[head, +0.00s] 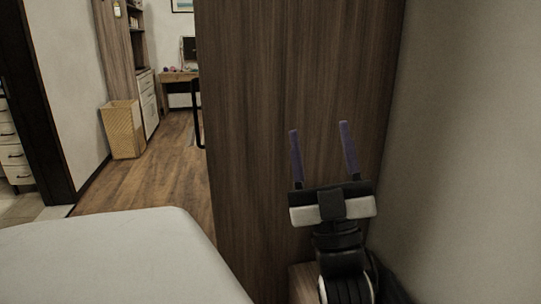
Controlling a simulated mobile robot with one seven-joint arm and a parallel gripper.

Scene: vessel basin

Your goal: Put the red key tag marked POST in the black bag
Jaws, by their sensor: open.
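My gripper (318,128) is raised in the right half of the head view, fingers pointing up. Its two purple fingers are wide apart with nothing between them. A wooden panel (260,110) stands behind it. I cannot make out a red key tag marked POST in this view. I cannot make out a black bag either.
A pale flat surface (110,262) fills the lower left. A plain wall (470,130) is close on the right. Beyond an opening, a wooden floor (155,180) is clear. A wicker basket (124,130), a tall cabinet (117,50) and a desk (178,76) stand farther back.

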